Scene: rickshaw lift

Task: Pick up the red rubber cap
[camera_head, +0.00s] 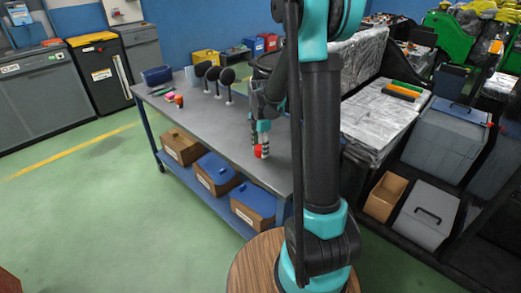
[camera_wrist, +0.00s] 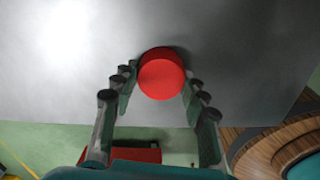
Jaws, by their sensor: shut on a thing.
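The red rubber cap (camera_wrist: 161,76) is a round red piece between my fingertips in the wrist view. In the head view the red cap (camera_head: 259,151) shows at the lower end of my gripper (camera_head: 262,146), near the front edge of the grey table (camera_head: 225,125). My gripper also shows in the wrist view (camera_wrist: 158,82), with its fingers shut on the cap's two sides. I cannot tell whether the cap touches the tabletop.
Several dark round-headed items (camera_head: 226,77) stand on the table's far part, with a small red and orange piece (camera_head: 179,100) near them. Boxes with blue lids (camera_head: 215,170) sit on the lower shelf. A silver-covered surface (camera_head: 385,120) stands at right.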

